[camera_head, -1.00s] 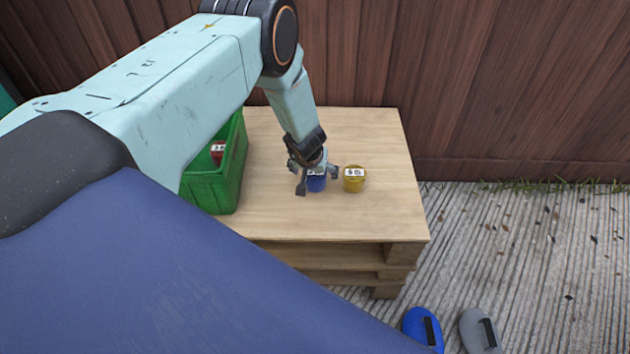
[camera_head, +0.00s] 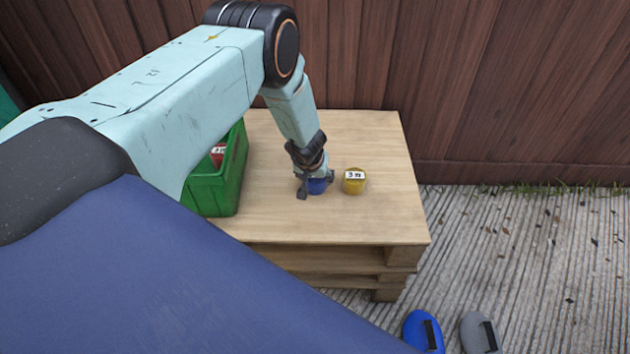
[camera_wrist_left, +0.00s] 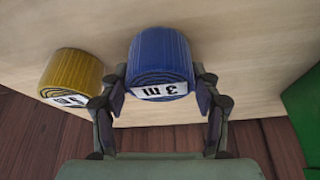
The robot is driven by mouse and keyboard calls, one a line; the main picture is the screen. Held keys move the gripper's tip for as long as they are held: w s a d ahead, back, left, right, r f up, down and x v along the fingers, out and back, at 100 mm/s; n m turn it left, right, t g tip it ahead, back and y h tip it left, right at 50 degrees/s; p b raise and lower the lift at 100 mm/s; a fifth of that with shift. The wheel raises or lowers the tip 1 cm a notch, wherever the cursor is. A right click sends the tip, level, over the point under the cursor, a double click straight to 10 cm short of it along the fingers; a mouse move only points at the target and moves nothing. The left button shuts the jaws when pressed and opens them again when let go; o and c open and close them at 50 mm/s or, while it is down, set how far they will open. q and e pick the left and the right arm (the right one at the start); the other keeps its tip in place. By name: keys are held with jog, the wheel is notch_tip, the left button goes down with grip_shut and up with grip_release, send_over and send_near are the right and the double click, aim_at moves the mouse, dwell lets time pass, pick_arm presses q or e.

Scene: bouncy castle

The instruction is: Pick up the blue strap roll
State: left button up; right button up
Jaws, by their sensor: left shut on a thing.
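The blue strap roll (camera_head: 317,187) stands on the wooden pallet table, partly hidden under my left gripper (camera_head: 316,188) in the head view. In the left wrist view the blue roll (camera_wrist_left: 160,58) has a white label reading 3 m, and the fingers of my left gripper (camera_wrist_left: 160,98) are shut on its two sides. The roll appears to be still on the tabletop. My right gripper is not in view.
A yellow strap roll (camera_head: 354,182) stands just right of the blue one. A green crate (camera_head: 212,192) with a red labelled roll (camera_head: 218,155) is at the left. The pallet table (camera_head: 385,215) is clear at the right. A wooden fence (camera_head: 480,90) stands behind.

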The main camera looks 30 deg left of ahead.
pick_arm(q)
jog(key=c, duration=0.5)
